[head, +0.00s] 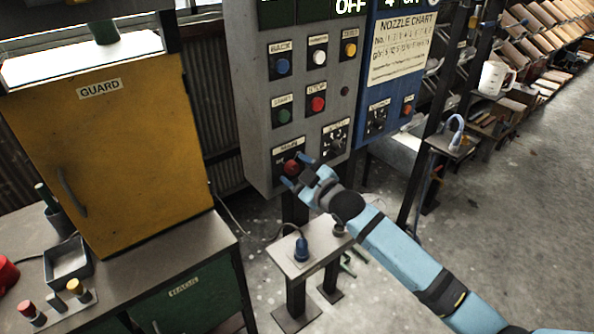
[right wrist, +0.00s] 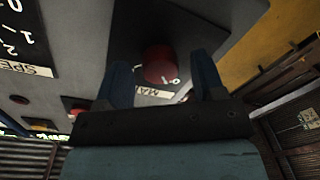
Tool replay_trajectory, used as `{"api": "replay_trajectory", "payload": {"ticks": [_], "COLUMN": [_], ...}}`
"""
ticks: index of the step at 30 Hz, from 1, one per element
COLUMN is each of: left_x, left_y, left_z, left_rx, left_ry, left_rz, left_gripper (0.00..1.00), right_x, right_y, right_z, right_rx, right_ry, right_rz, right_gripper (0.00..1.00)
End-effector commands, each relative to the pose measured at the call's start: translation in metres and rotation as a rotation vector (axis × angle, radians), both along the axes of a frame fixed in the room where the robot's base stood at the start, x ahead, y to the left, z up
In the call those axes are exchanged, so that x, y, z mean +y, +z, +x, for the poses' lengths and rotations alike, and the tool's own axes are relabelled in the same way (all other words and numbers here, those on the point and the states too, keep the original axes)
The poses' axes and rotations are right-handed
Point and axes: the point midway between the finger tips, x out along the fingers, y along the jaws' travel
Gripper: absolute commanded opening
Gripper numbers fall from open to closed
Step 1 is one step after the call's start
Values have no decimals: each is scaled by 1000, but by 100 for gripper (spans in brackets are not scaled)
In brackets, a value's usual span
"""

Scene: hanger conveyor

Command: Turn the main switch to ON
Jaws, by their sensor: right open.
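The main switch (head: 291,168) is a red knob on a dark plate labelled MAIN at the bottom of the grey control panel (head: 262,120). A display at the panel's top reads OFF. My right gripper (head: 297,171) is at the knob, its blue fingers apart on either side of it. In the right wrist view the red knob (right wrist: 160,64) sits between the two open fingers (right wrist: 164,85), with gaps at both sides. A small white mark shows on the knob's edge; its exact setting is hard to read. My left gripper is not in view.
Several buttons, including the red STOP button (head: 317,104), and a dark dial (head: 335,138) lie near the switch. A yellow guard box (head: 110,150) stands left.

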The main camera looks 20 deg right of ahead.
Motion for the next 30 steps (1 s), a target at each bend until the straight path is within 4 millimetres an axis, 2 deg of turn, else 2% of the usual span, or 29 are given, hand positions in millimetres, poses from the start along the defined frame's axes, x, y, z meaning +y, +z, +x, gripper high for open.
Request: {"api": "replay_trajectory", "payload": {"ticks": [7, 8, 14, 23, 30], "left_x": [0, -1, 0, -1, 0], "left_y": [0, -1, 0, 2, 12], "left_z": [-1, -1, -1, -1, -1], "left_rx": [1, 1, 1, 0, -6], "left_ry": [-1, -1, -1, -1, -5], "left_rz": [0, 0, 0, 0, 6], "left_gripper": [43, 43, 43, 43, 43], "right_x": [0, 0, 0, 1, 0], "right_y": [0, 0, 0, 0, 1], "right_z": [1, 1, 1, 1, 1], "right_rx": [0, 0, 0, 9, 52], "right_ry": [0, 0, 0, 0, -2], "right_rz": [0, 0, 0, 24, 134], "right_gripper": [62, 60, 14, 13, 13]}}
